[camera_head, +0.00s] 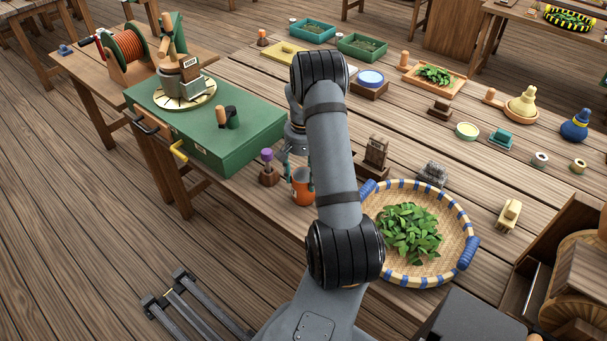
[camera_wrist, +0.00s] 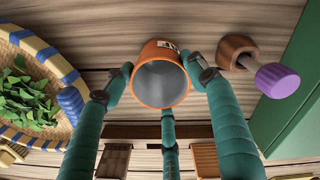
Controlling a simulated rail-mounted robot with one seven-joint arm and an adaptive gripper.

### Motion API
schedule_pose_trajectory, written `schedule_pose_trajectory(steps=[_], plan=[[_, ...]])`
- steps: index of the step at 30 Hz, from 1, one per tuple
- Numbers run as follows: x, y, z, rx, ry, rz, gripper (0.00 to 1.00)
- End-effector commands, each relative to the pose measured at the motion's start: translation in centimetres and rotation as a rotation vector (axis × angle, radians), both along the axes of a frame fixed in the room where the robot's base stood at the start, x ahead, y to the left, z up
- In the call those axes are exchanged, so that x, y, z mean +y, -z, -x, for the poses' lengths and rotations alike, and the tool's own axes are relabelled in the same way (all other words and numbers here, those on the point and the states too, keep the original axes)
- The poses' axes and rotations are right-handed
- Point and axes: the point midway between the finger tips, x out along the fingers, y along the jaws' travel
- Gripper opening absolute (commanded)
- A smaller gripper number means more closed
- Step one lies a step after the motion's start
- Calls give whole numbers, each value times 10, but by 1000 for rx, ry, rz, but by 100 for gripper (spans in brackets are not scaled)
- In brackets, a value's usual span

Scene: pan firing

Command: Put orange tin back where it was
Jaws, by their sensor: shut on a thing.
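The orange tin (camera_head: 302,187) is at the front edge of the wooden table in the head view, partly hidden by my arm. In the wrist view the orange tin (camera_wrist: 160,75) shows its open, empty-looking grey inside and a small label on its side. My gripper (camera_wrist: 163,78) has its green fingers closed around the tin from both sides. In the head view my gripper (camera_head: 298,170) is mostly hidden behind my arm. I cannot tell whether the tin touches the table.
A purple-topped wooden piece (camera_head: 268,168) stands just left of the tin, beside the green box (camera_head: 215,125). The woven basket of leaves (camera_head: 455,215) lies to the right. A small brown block piece (camera_head: 376,152) stands behind. Bare table shows around the tin.

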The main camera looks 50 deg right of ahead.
Motion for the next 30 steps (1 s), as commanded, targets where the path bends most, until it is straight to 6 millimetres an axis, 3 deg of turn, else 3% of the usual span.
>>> schedule_pose_trajectory(steps=[6,7,16,25,30], plan=[[0,5,0,0,0,0,10],[0,4,0,0,0,0,57],[0,3,0,1,0,-1,75],[0,1,0,1,0,-1,75],[-1,-14,-1,-3,0,3,75]])
